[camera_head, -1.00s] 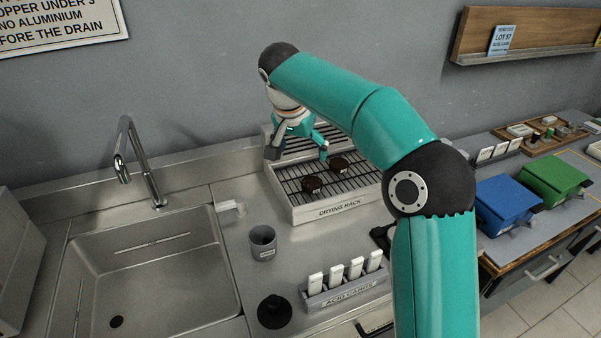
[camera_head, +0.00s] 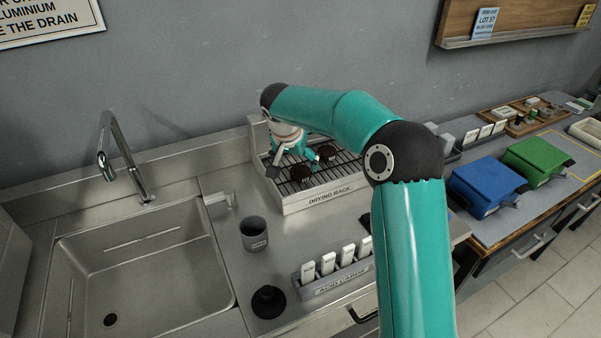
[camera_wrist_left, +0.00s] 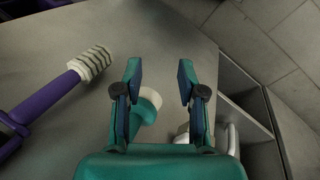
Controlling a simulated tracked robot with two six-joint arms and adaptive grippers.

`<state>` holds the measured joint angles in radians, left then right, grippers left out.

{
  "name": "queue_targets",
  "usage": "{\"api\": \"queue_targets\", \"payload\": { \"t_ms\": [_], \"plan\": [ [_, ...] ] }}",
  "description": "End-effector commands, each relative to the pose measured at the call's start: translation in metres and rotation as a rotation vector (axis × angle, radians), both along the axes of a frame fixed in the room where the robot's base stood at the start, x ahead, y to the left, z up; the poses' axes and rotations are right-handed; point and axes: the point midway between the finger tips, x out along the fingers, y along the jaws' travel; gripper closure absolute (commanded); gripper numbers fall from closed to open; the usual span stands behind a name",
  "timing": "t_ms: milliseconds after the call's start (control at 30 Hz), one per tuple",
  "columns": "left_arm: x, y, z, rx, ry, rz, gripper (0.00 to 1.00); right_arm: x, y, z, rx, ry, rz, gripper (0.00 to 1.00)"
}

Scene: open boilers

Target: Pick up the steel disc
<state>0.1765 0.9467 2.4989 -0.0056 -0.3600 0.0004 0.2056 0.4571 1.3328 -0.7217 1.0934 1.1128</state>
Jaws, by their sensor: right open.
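Two dark round pieces sit on the drying rack (camera_head: 318,199): a nearer one (camera_head: 300,173) and a farther one (camera_head: 327,152). I cannot tell from their look which, if either, is the steel disc. My right gripper (camera_head: 292,163) is open, low over the rack's left part, beside the dark pieces. Whether it touches one is unclear. My left gripper (camera_wrist_left: 160,75) shows only in the left wrist view; it is open, with nothing between its fingers.
A sink with a tap (camera_head: 122,160) lies left. A grey cup (camera_head: 254,234), a black round item (camera_head: 268,301) and an acid cards holder (camera_head: 335,280) stand in front of the rack. Blue (camera_head: 485,187) and green (camera_head: 540,160) boxes stand right. The left wrist view shows a purple-handled tool (camera_wrist_left: 60,90).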

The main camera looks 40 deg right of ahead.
Motion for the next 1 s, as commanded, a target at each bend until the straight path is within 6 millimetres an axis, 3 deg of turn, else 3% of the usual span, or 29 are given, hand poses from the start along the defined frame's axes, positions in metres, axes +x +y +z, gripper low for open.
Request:
{"api": "queue_targets", "payload": {
  "t_ms": [300,600,1000],
  "plan": [
    [0.0,0.0,0.016,0.0,0.0,0.0,0.6,0.005,-0.018,-0.037,0.002,0.005,-0.002,0.11],
    [0.0,0.0,0.016,0.0,0.0,0.0,0.6,0.006,-0.02,-0.043,0.001,0.002,0.0,0.11],
    [0.0,0.0,0.016,0.0,0.0,0.0,0.6,0.007,-0.02,-0.042,0.001,0.002,0.0,0.76]
  ]
}}
